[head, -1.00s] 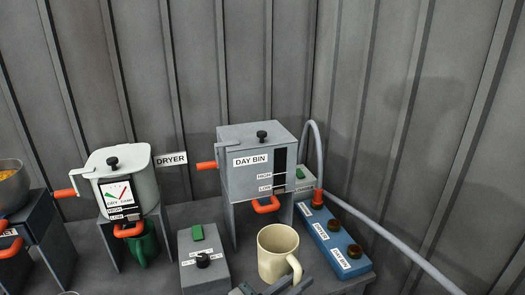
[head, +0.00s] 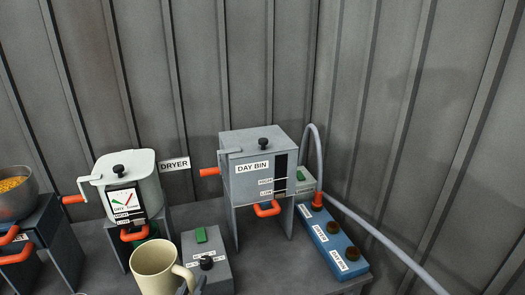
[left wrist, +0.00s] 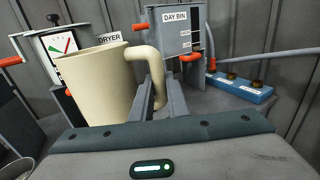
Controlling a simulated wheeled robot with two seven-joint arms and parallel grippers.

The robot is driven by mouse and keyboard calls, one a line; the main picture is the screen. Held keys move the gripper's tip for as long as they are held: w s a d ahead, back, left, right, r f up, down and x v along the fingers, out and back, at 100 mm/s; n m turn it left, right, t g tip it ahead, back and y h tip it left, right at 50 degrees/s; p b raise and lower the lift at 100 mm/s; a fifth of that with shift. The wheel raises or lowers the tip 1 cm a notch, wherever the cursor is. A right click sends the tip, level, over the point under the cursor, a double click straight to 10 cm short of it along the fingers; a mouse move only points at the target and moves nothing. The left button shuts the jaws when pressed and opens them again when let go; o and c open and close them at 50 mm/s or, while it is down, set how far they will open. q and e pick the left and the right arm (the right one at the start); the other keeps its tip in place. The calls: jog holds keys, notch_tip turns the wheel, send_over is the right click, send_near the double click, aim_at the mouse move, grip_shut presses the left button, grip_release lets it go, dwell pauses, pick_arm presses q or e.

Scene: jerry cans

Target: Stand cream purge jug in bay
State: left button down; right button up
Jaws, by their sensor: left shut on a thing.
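The cream purge jug (head: 158,272) is at the bottom of the head view, left of centre, roughly upright with its open mouth up. It also fills the left of the left wrist view (left wrist: 95,88). My left gripper (head: 192,289) is shut on its handle; only the fingertips show in the head view. The fingers show better in the left wrist view (left wrist: 157,95). The jug is in front of the dryer (head: 128,182) stand. Its base is cut off in the head view. I cannot tell which spot is the bay. My right gripper is not in view.
A grey control box (head: 207,262) stands just right of the jug. The day bin (head: 255,180) is on its stand behind. A blue block (head: 333,243) with knobs and a hose is at the right. A bowl of orange pellets (head: 14,195) is far left.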

aim_at(164, 293)
pick_arm(q)
jog(key=a+y, duration=0.1)
jog(key=a, duration=0.1)
jog(key=s+a+n+y, duration=0.1)
jog(key=s+a+r, duration=0.1)
jog(key=a, duration=0.1)
jog(key=shift+s+a+n+y+p, duration=0.2)
jog(key=shift+a+n+y+p, duration=0.1)
jog(key=shift+n+y, duration=0.1)
dwell(1.9)
